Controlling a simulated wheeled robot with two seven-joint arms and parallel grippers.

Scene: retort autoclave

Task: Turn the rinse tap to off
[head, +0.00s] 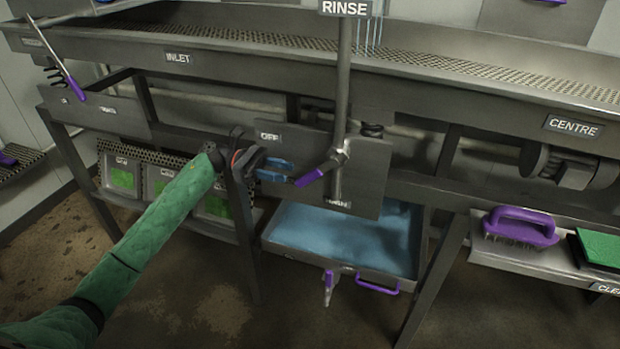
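The rinse tap (338,156) sits on a grey plate (365,180) under the vertical pipe below the RINSE sign. Its purple lever (312,177) points left and slightly down from the pivot. An OFF label (270,136) is at the plate's upper left; a partly legible label is at its bottom edge. My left gripper (289,172) has blue fingers that look parted, with nothing seen between them. The fingertips are just left of the lever's purple end; contact cannot be told. My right gripper is not in view.
Thin blue water streams (370,40) fall beside the pipe onto the perforated conveyor (440,66). A blue-filled tray (375,262) with a purple handle is below. Table legs stand near my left arm. A purple brush (521,226) lies on the right shelf.

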